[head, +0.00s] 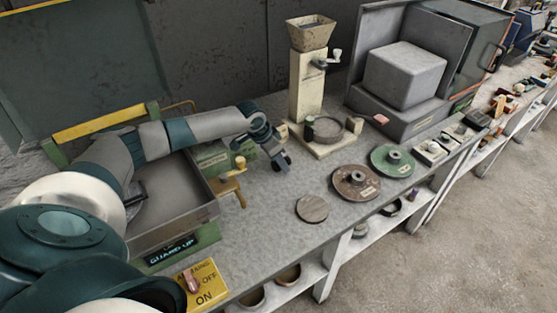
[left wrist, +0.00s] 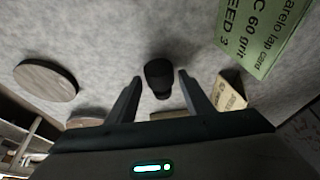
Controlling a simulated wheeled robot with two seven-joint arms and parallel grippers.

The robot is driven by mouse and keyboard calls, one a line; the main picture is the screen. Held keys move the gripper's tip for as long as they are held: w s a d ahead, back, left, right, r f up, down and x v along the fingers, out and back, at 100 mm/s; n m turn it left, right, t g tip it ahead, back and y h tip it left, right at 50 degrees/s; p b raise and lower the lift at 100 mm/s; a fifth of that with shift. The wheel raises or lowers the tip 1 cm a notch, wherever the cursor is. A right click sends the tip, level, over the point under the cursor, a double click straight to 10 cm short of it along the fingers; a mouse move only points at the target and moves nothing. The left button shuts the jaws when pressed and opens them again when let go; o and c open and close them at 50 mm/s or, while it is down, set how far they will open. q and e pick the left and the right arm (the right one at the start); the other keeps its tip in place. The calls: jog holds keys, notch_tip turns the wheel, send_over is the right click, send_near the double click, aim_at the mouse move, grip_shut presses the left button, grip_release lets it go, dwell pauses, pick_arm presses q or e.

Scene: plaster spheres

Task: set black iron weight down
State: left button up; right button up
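The black iron weight (left wrist: 158,79) is a small dark knobbed piece, seen in the left wrist view against the grey speckled bench top. It lies between the two fingers of my left gripper (left wrist: 160,78), with a narrow gap showing on each side. The fingers are apart and do not appear to touch it. In the head view my left gripper (head: 281,162) points down low over the bench, right of the metal tray; the weight is hard to tell from the dark fingers there. My right gripper is not in view.
A round disc (head: 311,208) lies on the bench in front, with brown (head: 356,182) and green (head: 392,161) wheels to the right. A cream hopper stand (head: 308,85) rises behind. A small wooden stand (head: 232,188) and a metal tray (head: 172,222) are close left.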

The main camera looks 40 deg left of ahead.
pick_arm(q)
jog(key=shift+r, duration=0.15)
jog(key=p+v, duration=1.1)
jog(key=v, duration=0.1)
dwell(0.5)
dwell(0.4)
